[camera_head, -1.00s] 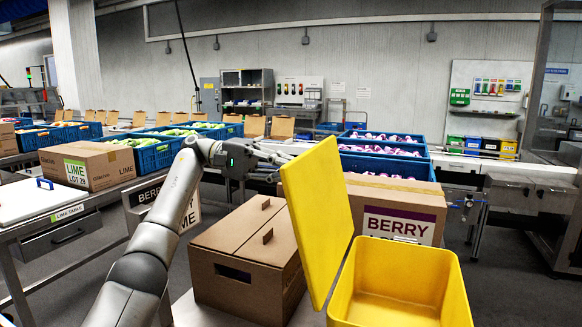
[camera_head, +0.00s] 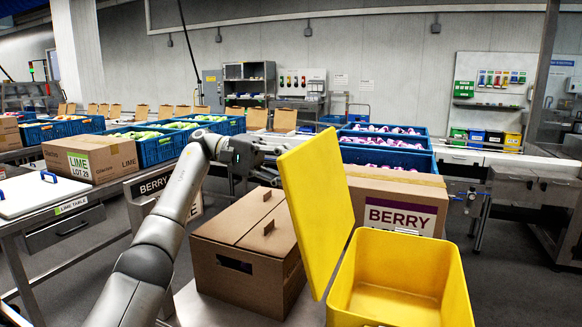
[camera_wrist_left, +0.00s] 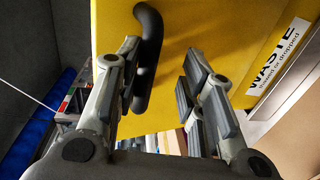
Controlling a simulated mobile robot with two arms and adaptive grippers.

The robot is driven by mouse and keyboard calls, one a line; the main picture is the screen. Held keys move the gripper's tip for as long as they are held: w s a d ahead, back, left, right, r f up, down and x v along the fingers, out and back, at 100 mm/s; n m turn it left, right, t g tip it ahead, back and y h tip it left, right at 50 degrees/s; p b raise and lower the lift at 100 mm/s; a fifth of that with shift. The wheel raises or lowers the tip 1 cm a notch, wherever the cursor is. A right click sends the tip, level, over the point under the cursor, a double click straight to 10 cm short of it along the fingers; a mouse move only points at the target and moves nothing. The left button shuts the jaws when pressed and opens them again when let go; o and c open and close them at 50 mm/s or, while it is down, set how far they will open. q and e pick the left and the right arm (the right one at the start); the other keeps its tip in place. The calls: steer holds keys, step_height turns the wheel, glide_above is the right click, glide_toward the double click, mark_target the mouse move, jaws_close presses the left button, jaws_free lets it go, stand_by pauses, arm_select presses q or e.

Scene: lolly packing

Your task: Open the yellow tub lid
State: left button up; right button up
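The yellow tub (camera_head: 395,290) stands at the lower right in the head view, with its inside visible. Its yellow lid (camera_head: 318,205) stands raised at the tub's left side, leaning left. My left gripper (camera_head: 278,163) is at the lid's outer left face, its tips partly hidden by the lid. In the left wrist view, the two fingers (camera_wrist_left: 160,75) are apart. The black lid handle (camera_wrist_left: 148,50) is beside the left finger, partly in the gap; I cannot tell whether they touch. A "WASTE" label (camera_wrist_left: 277,60) is on the lid. My right gripper is not in view.
A brown carton (camera_head: 248,270) with flaps closed stands left of the tub, below my left arm. A BERRY box (camera_head: 400,212) stands behind the tub, with blue crates (camera_head: 390,158) beyond. A LIME box (camera_head: 92,158) sits on the left table.

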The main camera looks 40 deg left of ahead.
arm_select(q)
step_height(320, 180, up, 10)
stand_by(0.8)
stand_by(0.6)
